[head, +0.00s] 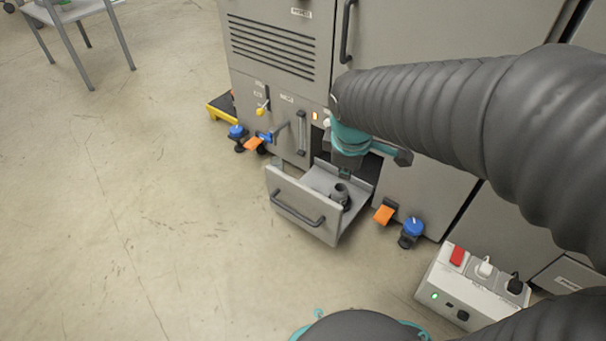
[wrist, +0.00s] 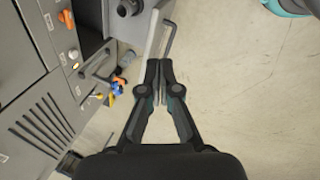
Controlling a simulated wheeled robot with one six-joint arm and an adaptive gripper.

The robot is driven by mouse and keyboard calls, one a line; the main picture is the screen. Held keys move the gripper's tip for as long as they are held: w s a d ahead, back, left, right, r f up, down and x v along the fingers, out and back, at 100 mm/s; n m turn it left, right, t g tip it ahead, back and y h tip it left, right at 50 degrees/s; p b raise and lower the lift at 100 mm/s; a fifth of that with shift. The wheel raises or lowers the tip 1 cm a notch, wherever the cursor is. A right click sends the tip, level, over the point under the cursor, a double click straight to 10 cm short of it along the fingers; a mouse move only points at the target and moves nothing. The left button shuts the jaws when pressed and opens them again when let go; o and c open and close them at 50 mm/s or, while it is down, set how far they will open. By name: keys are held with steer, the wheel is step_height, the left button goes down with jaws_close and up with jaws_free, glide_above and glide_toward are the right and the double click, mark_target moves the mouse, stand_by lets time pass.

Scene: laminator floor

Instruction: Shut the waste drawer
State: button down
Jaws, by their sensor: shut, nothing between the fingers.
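The waste drawer (head: 283,200) stands pulled out low on the front of the grey machine. Its front panel has a dark bar handle (head: 297,215); in the wrist view the panel shows as a pale strip (wrist: 154,36) with the handle (wrist: 170,36) beside it. A dark cylindrical piece (head: 341,194) stands inside the drawer. In the head view my gripper hangs over the drawer's inner part, mostly hidden by my wrist. In the wrist view my gripper (wrist: 160,62) is shut and empty, its tips by the front panel's edge. I cannot tell whether they touch it.
Blue-capped feet (head: 412,229) and orange tabs (head: 384,214) stick out at the machine's base on both sides. A grey switch box (head: 459,290) with a red switch lies at lower right. The floor in front and left of the drawer is clear.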

steer(key=w+a+f+n+g+h, duration=0.1)
steer(key=w+a+f+n, duration=0.7)
steer(key=a+f+n, duration=0.5)
steer(key=w+d+f+b, duration=0.1)
steer(key=w+d+f, duration=0.1)
steer(key=f, duration=0.3)
steer(key=w+d+f+n+b, duration=0.1)
steer(key=w+d+f, duration=0.2)
steer(key=f, duration=0.3)
steer(key=shift+w+n, duration=0.25)
steer(key=shift+n, duration=0.05)
steer(key=shift+w, duration=0.1)
